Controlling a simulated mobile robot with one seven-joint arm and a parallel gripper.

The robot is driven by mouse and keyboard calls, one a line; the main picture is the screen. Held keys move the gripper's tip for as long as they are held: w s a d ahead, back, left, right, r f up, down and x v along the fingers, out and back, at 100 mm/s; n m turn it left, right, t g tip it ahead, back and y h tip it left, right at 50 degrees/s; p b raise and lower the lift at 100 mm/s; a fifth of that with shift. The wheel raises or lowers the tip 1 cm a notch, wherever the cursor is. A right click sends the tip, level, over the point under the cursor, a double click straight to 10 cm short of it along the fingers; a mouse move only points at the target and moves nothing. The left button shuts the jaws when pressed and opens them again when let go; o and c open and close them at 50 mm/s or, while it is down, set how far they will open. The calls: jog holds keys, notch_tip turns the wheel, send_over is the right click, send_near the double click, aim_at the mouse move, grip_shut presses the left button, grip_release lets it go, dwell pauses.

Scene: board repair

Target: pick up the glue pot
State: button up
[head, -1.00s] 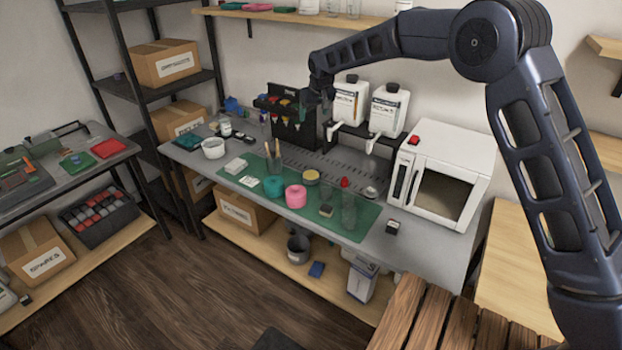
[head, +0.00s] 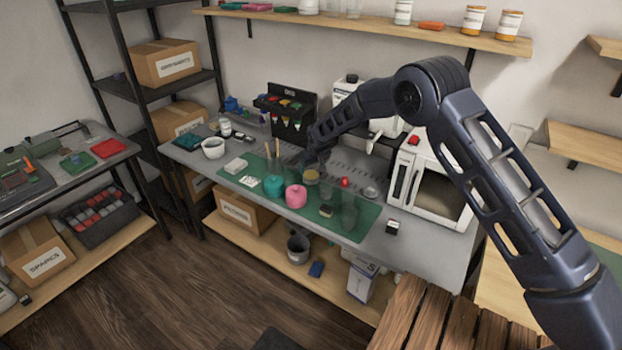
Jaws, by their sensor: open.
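My gripper (head: 312,163) hangs above the bench, over the back edge of the green mat (head: 352,232). Its fingers are small and dark here. It looks empty. Just below it stands a small round pot with a yellowish top (head: 311,177), partly overlapped by the gripper. A teal round pot (head: 273,187) and a pink one (head: 296,196) stand in front of it on the mat, clear of the gripper. No label is readable, so I cannot tell which of these is the glue pot.
Brushes (head: 272,150) stand up behind the teal pot. A white oven (head: 432,190), white dispensers (head: 384,127) and a black rack (head: 290,113) line the back.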

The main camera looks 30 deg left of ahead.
aim_at(311, 175)
jog(key=shift+x, duration=3.1)
jog(key=shift+w+d, duration=0.1)
jog(key=shift+d, duration=0.05)
jog(key=shift+c, duration=0.2)
jog(key=c, duration=0.8)
jog(key=shift+c, duration=0.2)
